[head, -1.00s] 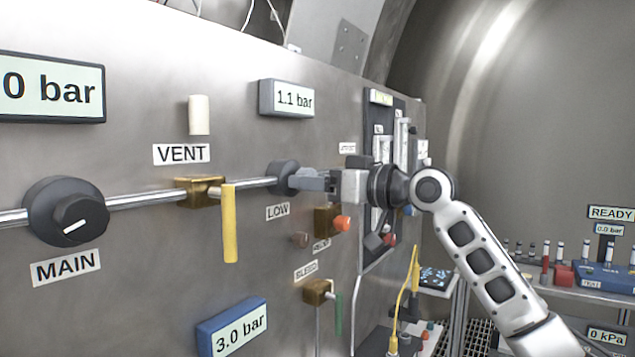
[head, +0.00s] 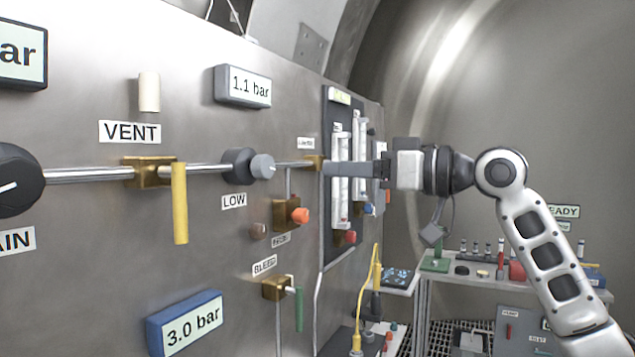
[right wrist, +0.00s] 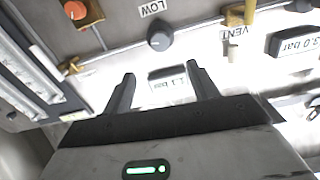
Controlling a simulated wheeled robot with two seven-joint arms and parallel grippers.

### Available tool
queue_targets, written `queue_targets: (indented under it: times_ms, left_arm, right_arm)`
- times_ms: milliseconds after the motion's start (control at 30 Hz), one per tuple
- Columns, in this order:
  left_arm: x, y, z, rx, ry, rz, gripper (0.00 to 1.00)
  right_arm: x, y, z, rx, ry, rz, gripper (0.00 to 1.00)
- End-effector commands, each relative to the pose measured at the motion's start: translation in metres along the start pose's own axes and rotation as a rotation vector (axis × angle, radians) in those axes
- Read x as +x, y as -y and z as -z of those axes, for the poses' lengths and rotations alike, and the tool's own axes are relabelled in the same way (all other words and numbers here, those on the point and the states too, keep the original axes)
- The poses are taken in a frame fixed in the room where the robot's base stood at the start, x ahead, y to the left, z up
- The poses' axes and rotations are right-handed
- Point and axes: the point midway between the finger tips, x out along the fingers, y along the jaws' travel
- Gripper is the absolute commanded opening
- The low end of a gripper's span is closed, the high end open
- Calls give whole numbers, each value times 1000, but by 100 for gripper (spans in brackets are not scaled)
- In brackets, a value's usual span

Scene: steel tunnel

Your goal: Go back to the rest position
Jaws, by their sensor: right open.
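My right gripper (head: 350,170) is open and empty in front of the steel panel (head: 80,270), to the right of the LOW knob (head: 262,167) in the head view. In the right wrist view its two fingers (right wrist: 160,90) stand apart, with the LOW knob (right wrist: 160,40) beyond them and clear of both. The 1.1 bar display (right wrist: 167,80) shows between the fingers there. My left gripper is not in view.
The panel carries the MAIN knob (head: 15,180), a yellow VENT lever (head: 180,203), an orange knob (head: 300,215) and a green BLEED lever (head: 299,309). Flowmeters (head: 340,180) stand behind the right gripper. A bench (head: 470,277) with small items stands at right.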

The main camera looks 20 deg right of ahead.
Motion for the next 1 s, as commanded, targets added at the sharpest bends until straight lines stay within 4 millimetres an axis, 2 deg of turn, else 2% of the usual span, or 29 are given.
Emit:
queue_targets:
  times_ms: [100, 200, 767, 867, 967, 1000]
  left_arm:
    - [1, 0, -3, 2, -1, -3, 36]
    - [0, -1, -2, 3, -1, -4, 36]
    - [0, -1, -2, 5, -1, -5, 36]
    - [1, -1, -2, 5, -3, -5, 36]
    - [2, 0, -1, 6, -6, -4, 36]
    - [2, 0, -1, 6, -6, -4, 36]
  right_arm:
    - [-14, -1, -2, 0, 0, -1, 59]
    - [-20, 0, -1, 0, 0, -1, 59]
    - [-20, 0, 0, 1, 0, 0, 59]
    - [-12, -4, -14, 13, 13, -7, 59]
    - [7, -13, -51, 38, 48, -32, 59]
    - [18, -17, -74, 50, 67, -47, 59]
